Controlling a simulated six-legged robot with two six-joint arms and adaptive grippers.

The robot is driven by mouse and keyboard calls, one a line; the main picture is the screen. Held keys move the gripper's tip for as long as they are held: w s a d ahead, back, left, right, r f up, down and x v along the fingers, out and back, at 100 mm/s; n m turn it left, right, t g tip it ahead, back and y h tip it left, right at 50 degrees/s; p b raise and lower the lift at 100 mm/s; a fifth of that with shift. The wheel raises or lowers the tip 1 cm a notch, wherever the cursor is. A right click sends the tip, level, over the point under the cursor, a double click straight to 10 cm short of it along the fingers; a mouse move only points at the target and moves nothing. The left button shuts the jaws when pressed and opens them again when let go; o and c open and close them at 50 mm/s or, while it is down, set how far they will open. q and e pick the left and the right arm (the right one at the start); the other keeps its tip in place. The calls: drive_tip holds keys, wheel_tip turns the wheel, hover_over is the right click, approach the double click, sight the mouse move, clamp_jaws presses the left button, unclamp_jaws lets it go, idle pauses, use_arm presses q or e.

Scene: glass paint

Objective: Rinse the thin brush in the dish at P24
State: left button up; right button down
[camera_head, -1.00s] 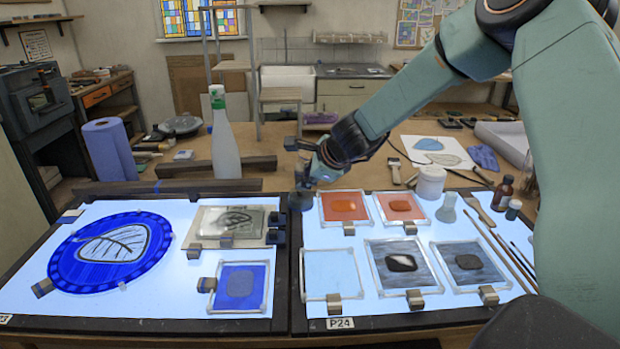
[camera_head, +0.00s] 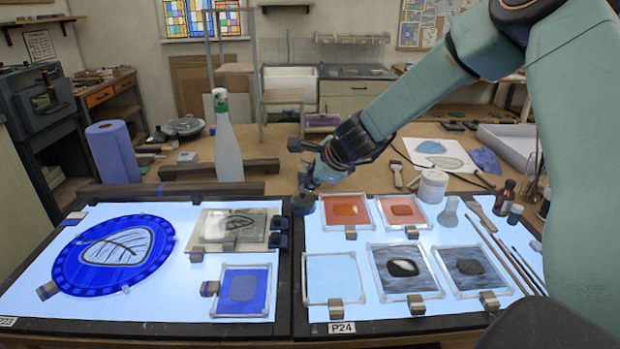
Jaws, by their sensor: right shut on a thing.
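My right gripper (camera_head: 305,187) is at the back left corner of the light table marked P24 (camera_head: 341,328), pointing down. A small dark round dish (camera_head: 303,204) is directly below its fingertips. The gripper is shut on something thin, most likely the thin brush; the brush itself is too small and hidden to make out. I cannot tell whether its tip touches the water in the dish. My left gripper is not in view.
Orange glass panes (camera_head: 346,210) lie just right of the dish. Several brushes (camera_head: 510,258) lie along the right side of the table. A spray bottle (camera_head: 228,150) and a wooden bar (camera_head: 220,169) stand behind. A blue round panel (camera_head: 115,255) lies on the left light table.

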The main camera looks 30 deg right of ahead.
drive_tip(key=shift+s+a+r+p, duration=0.2)
drive_tip(key=shift+s+r+p, duration=0.15)
drive_tip(key=shift+r, duration=0.2)
drive_tip(key=shift+s+a+r+p, duration=0.25)
drive_tip(key=shift+r+p, duration=0.15)
drive_tip(key=shift+r, duration=0.15)
drive_tip(key=shift+s+d+r+p, duration=0.1)
drive_tip(key=shift+r+p, duration=2.1)
drive_tip(key=shift+r, duration=0.1)
drive_tip(key=shift+f, duration=0.1)
